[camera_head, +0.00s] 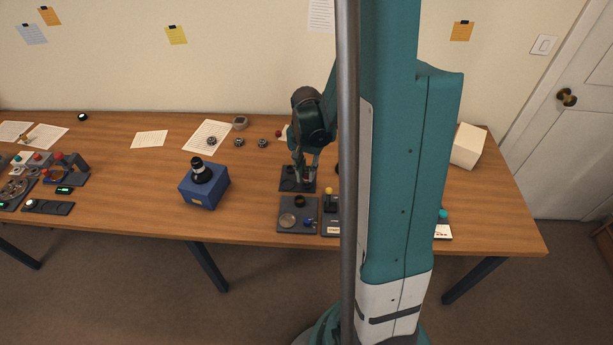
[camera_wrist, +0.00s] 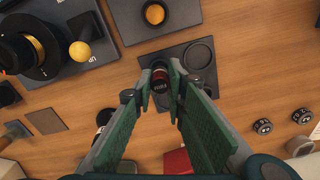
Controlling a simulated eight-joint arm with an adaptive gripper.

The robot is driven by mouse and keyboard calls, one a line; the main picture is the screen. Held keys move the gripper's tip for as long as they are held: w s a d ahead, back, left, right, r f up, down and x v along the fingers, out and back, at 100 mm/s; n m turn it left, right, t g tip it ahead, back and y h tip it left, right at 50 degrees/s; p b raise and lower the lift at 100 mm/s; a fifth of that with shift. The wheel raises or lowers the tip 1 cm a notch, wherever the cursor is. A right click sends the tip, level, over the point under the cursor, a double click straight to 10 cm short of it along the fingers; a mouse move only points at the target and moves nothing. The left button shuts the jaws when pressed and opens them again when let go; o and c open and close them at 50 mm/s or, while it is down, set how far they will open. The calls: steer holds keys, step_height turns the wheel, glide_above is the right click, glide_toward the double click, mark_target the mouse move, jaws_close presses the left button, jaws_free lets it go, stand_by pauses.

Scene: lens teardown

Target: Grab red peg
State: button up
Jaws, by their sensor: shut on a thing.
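The red peg (camera_wrist: 160,76) is a small dark cylinder with a red band and small pale lettering. It stands between my fingertips in the wrist view. My gripper (camera_wrist: 161,88) is shut on it, with the two green-padded fingers on either side. The peg is over or on a dark square plate (camera_wrist: 192,42) that has a round recess next to it. I cannot tell whether the peg is still seated in the plate. In the head view my gripper (camera_head: 306,170) points down at the dark plate (camera_head: 287,187), and the peg is mostly hidden.
A dark board with a yellow knob (camera_wrist: 80,51) and a plate with an orange button (camera_wrist: 154,14) are close by. A blue box with a black lens (camera_head: 205,190) stands to the left. Several small rings lie behind. Bare wood (camera_head: 255,170) shows between the blue box and the plate.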

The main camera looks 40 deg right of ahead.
mark_target(306, 172)
steer(key=shift+r+p, duration=0.5)
steer(key=shift+r, duration=3)
steer(key=shift+w, duration=0.1)
